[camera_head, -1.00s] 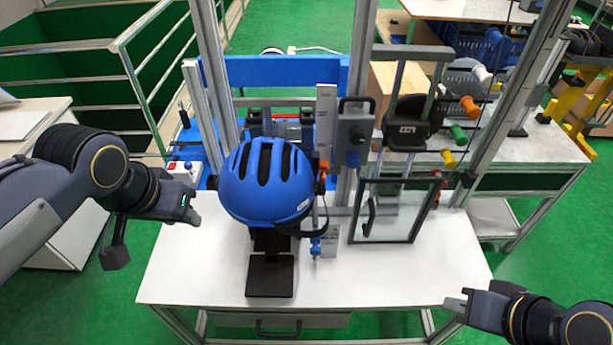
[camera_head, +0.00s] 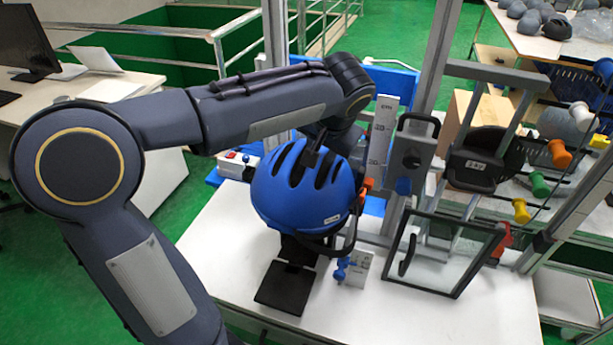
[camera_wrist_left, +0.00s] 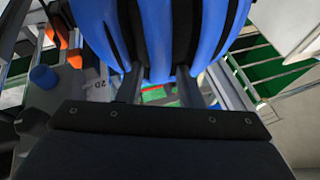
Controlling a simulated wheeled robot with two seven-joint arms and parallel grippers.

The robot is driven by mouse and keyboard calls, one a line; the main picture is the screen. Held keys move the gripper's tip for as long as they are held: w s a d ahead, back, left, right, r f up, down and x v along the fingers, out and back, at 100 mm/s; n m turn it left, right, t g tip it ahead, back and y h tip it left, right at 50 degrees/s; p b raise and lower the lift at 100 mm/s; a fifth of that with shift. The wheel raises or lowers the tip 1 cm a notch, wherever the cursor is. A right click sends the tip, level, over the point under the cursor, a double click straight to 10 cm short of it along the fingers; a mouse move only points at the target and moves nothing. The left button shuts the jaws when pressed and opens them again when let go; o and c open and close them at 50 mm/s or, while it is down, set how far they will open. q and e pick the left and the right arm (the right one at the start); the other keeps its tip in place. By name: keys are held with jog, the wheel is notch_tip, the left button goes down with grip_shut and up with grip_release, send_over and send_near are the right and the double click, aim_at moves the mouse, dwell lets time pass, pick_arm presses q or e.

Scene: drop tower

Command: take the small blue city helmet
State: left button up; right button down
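The blue helmet (camera_head: 305,190) with dark vents and dark straps sits over the black stand of the drop tower, above the white table. It fills the top of the left wrist view (camera_wrist_left: 155,35). My left arm reaches across from the left, and its gripper (camera_head: 316,150) is at the upper back of the helmet, partly hidden by the wrist. In the left wrist view the two fingers (camera_wrist_left: 160,88) are apart, pointing at the helmet with a blue rib between them. Contact with the rib is unclear. My right gripper is out of view.
The silver tower posts (camera_head: 440,50), a ruler scale (camera_head: 380,140) and a grey carriage (camera_head: 412,160) stand close behind and right of the helmet. A framed clear panel (camera_head: 440,262) stands to the right. The front of the white table (camera_head: 400,318) is clear.

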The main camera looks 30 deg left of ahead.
pick_arm(q)
jog(key=shift+w+a+f, duration=0.2)
jog(key=shift+f, duration=0.25)
grip_shut()
jog(key=shift+r, duration=0.15)
